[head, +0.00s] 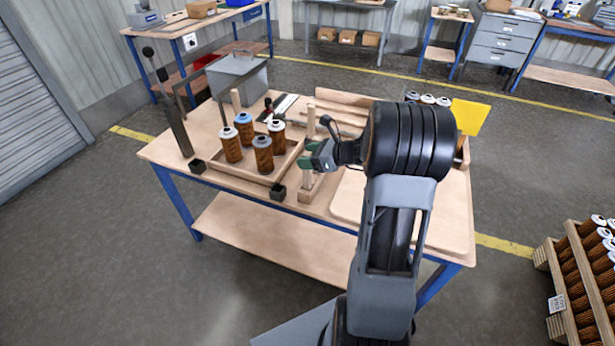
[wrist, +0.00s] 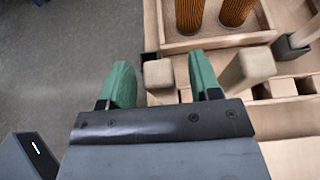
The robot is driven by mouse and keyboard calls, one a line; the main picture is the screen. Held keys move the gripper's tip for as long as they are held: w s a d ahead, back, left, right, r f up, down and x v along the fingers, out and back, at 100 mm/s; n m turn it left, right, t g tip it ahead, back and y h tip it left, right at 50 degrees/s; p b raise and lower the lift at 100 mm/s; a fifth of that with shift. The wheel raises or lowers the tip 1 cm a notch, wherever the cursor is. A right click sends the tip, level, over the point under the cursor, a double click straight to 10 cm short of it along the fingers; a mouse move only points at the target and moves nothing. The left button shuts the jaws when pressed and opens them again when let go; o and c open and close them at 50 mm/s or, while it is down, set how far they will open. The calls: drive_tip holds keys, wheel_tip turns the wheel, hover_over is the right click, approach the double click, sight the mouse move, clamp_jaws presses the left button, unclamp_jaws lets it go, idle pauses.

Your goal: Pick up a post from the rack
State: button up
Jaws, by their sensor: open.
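Pale wooden posts stand upright in the slotted wooden rack (wrist: 275,90). In the wrist view one post (wrist: 158,76) shows between my gripper's (wrist: 160,68) green fingers, with gaps on both sides. A second post (wrist: 248,66) stands just outside the right finger. My gripper is open and empty. In the head view it (head: 317,156) hangs over the rack area to the right of the wooden tray, and it partly hides the posts there. Whether the fingertips are level with the post's top or above it, I cannot tell.
The wooden tray (head: 225,174) holds several brown filter cartridges (head: 263,155) and has dark corner sockets (head: 278,192). Another post (head: 236,101) stands at its back. A grey bin (head: 238,78) and a dark upright stand (head: 178,125) are at the table's left. A yellow panel (head: 470,116) stands right.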

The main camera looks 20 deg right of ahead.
drive_tip(key=shift+w+a, duration=0.15)
drive_tip(key=shift+c, duration=0.2)
clamp_jaws()
idle(0.3)
